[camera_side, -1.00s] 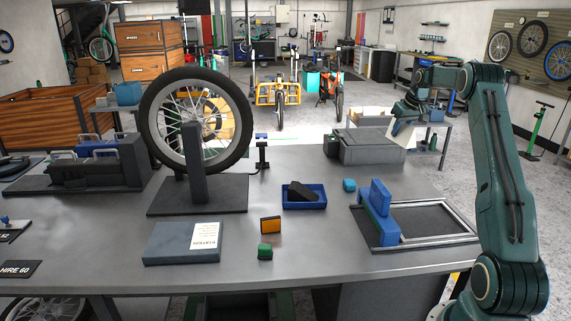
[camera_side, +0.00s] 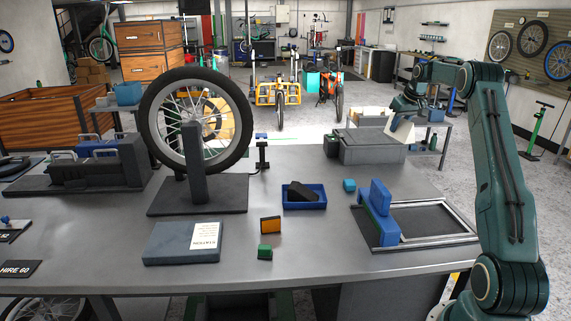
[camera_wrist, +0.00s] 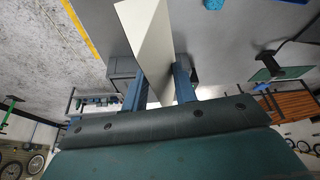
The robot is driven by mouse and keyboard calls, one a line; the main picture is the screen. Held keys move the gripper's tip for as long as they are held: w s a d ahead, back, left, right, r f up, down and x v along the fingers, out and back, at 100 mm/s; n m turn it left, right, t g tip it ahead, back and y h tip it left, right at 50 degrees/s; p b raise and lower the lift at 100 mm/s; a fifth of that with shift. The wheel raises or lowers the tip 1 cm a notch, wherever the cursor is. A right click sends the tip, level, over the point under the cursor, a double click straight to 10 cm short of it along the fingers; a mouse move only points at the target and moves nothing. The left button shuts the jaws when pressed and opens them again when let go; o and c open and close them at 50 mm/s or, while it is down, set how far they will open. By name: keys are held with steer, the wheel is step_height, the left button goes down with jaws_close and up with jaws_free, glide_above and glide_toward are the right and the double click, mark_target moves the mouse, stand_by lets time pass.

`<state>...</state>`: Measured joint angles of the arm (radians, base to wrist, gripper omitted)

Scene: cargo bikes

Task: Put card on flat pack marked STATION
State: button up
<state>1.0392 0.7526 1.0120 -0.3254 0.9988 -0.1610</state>
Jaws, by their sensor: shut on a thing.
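A pale, thin card (camera_wrist: 146,32) stands between the two blue fingers of my gripper (camera_wrist: 158,86) in the wrist view. My gripper (camera_side: 404,108) is shut on it. In the side view the card (camera_side: 400,131) hangs tilted at the bench's far right, above or beside a grey box; any contact is unclear. The flat pack (camera_side: 168,243) is a blue-grey slab lying near the bench's front left. Its white label on the right part reads STATION. My gripper and the card are far behind and right of it.
A wheel on a stand (camera_side: 195,180) rises behind the flat pack. Orange (camera_side: 271,226) and green (camera_side: 265,252) blocks stand to its right. Further right are a blue tray (camera_side: 318,204) and a metal frame (camera_side: 460,222) with blue blocks. The grey box (camera_side: 368,153) is near my gripper.

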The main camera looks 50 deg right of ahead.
steer(key=w+a+r+n+y, duration=0.15)
steer(key=w+a+n, duration=0.25)
steer(key=w+a, duration=0.9)
steer(key=w+a+n+y, duration=0.2)
steer(key=w+a+n, duration=0.2)
steer(key=w+a, duration=0.9)
steer(key=a+r+n+y, duration=0.1)
steer(key=a+n, duration=0.6)
steer(key=a, duration=3.1)
steer(key=shift+s+a+r+n+g+y, duration=0.15)
steer(key=shift+s+a+n+g+y, duration=0.2)
steer(key=shift+y, duration=0.3)
step_height(320, 180, down, 16)
steer(key=shift+w+r, duration=0.1)
steer(key=shift+r, duration=0.05)
